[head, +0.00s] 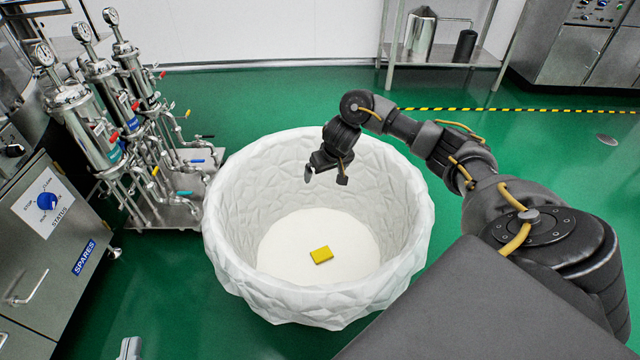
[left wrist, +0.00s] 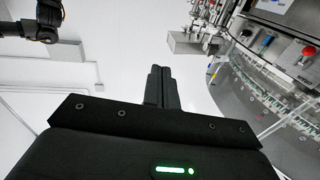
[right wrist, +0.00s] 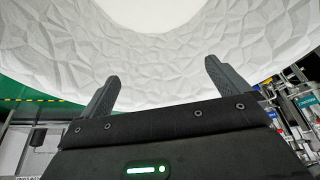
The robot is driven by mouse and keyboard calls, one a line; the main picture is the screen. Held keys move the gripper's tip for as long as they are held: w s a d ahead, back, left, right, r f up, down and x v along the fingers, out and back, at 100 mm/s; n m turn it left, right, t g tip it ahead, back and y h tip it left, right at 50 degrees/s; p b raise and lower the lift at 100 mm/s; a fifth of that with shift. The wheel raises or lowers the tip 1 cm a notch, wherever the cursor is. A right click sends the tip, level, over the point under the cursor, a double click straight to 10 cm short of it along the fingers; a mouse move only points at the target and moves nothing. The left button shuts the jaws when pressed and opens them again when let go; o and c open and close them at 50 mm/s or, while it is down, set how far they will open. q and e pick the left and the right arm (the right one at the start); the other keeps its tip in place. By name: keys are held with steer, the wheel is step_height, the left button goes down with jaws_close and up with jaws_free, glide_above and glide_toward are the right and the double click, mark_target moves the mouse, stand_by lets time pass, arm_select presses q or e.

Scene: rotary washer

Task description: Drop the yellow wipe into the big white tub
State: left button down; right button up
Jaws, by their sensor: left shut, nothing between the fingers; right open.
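The yellow wipe (head: 321,255) is a small flat block lying on the inside floor of the big white tub (head: 232,265). The tub is round with a faceted wall and stands on the green floor. My right gripper (head: 326,178) is open and empty, above the tub's opening and apart from the wipe. In the right wrist view its fingers (right wrist: 160,74) are spread, with the tub's wall (right wrist: 190,75) beyond them. My left gripper (left wrist: 160,86) is shut and empty in the left wrist view.
Steel filter housings with gauges (head: 120,120) stand close to the tub's left. A steel cabinet (head: 50,240) with a SPARES label is further left. A steel rack (head: 445,55) stands at the back. Green floor (head: 270,95) is clear behind the tub.

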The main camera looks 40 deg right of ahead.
arm_select(q)
steer(key=s+a+f+n+g+y+p, duration=0.3)
steer(key=s+a+f+g+y+p, duration=0.2)
steer(key=s+a+f+g+y, duration=0.3)
steer(key=s+a+f+g, duration=0.2)
steer(key=a+f+g, duration=0.2)
steer(key=a+f, duration=0.1)
steer(key=shift+f+n, duration=0.3)
steer(key=shift+f, duration=0.35)
arm_select(e)
steer(key=v, duration=0.7)
steer(key=shift+r, duration=0.15)
